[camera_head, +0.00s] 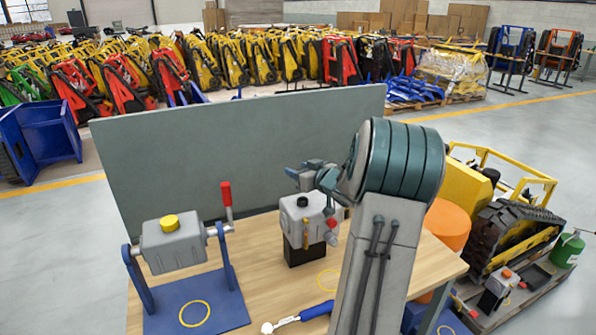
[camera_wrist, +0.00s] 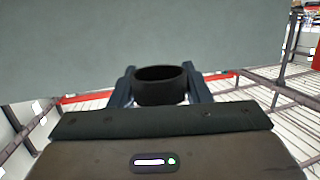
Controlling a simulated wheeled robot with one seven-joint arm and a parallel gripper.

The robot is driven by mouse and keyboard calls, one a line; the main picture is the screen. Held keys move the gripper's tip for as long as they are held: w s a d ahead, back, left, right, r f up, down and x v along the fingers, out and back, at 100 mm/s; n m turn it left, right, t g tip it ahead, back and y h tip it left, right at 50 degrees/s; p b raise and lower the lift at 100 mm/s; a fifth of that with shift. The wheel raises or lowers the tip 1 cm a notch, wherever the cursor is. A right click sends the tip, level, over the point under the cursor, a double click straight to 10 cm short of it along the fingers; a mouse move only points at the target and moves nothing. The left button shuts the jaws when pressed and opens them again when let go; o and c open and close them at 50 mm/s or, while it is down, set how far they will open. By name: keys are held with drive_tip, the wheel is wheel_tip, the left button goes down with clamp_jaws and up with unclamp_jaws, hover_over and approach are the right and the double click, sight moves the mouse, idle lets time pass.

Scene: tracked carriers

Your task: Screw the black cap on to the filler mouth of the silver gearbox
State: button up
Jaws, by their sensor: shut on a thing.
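A silver-grey gearbox (camera_head: 293,219) stands on a black base on the wooden bench, with a dark round spot, likely its filler mouth (camera_head: 302,201), on top. My gripper (camera_head: 297,173) is just above and behind this gearbox, partly hidden by my arm. In the wrist view my gripper (camera_wrist: 160,88) is shut on the black cap (camera_wrist: 160,93), a short dark ring between its two fingers. The cap cannot be made out in the head view. Another grey gearbox (camera_head: 174,249) with a yellow cap (camera_head: 169,221) hangs in a blue stand at the left.
The blue stand (camera_head: 215,302) has a red-handled lever (camera_head: 226,196) rising at its right. A grey panel (camera_head: 230,150) stands along the bench's back. A blue-handled tool (camera_head: 305,315) lies at the front of the bench (camera_head: 262,265). A yellow tracked machine (camera_head: 500,235) is at the right.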

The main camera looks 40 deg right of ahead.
drive_tip(key=shift+a+f, duration=0.1)
drive_tip(key=shift+f+b, duration=0.15)
drive_tip(key=shift+b, duration=0.25)
drive_tip(key=shift+f, duration=0.35)
drive_tip(key=shift+f+b, duration=1.85)
drive_tip(key=shift+f, duration=0.45)
drive_tip(key=shift+f+b, duration=0.8)
drive_tip(key=shift+f, duration=0.65)
drive_tip(key=o, duration=1)
drive_tip(key=shift+h, duration=0.4)
drive_tip(key=shift+s, duration=0.1)
drive_tip(key=b+v, duration=0.1)
drive_tip(key=v, duration=1.2)
drive_tip(key=shift+s+r, duration=0.1)
drive_tip(key=shift+s, duration=0.2)
